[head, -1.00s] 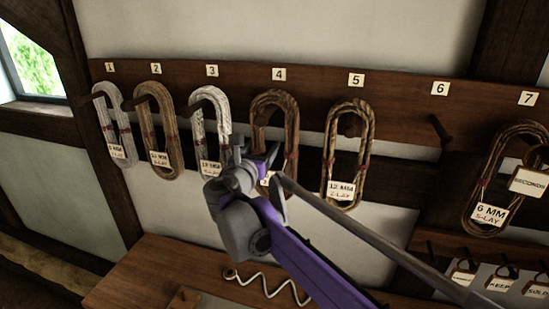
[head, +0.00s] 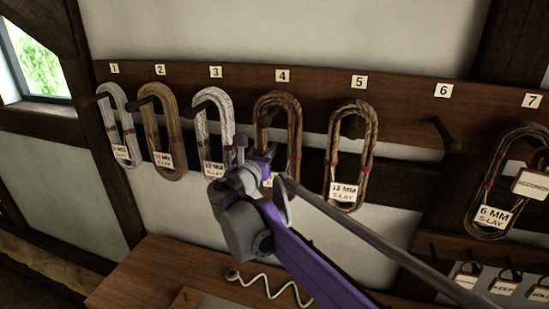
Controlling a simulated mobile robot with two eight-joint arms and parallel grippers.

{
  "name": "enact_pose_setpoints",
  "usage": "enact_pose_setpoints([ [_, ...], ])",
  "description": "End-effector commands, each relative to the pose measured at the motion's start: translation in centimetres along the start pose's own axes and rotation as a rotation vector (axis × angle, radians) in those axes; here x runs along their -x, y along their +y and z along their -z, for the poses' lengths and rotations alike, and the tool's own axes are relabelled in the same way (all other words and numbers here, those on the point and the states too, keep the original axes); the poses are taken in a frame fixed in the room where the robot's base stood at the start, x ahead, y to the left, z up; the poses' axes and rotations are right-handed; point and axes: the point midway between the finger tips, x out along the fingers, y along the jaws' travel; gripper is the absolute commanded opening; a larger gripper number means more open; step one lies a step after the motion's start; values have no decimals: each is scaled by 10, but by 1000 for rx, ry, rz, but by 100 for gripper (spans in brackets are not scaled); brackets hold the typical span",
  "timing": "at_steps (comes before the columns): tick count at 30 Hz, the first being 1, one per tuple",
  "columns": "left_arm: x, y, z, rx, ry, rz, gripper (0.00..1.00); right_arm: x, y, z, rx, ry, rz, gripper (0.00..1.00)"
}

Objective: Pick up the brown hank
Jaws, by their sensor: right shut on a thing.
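The brown hank (head: 295,130) hangs in a long loop on the peg under number 4, in the middle of the head view. It is reddish brown, with its label mostly hidden behind my gripper. My right gripper (head: 266,156) is at the lower left strand of this hank and is shut on it. The fingertips are small and partly hidden by the wrist. The hank still hangs against the board. My left gripper is not in view.
A white hank (head: 226,125) hangs close on the left and a tan-brown hank (head: 371,140) labelled 12 MM on the right. Peg 6 (head: 441,131) is bare. A hank labelled 6 MM (head: 484,190) hangs at far right. A wooden bench (head: 150,265) lies below.

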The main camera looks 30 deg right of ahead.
Motion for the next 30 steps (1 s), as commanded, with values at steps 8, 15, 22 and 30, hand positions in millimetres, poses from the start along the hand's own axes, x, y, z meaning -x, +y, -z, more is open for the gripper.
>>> enact_pose_setpoints([
  [8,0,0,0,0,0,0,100,0,0,-11,0,0,0,0],
  [15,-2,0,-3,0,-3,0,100,12,1,-35,1,1,-4,0],
  [22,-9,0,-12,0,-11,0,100,66,1,-33,1,1,-7,0],
  [30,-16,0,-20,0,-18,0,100,129,1,-33,0,1,-7,0],
])
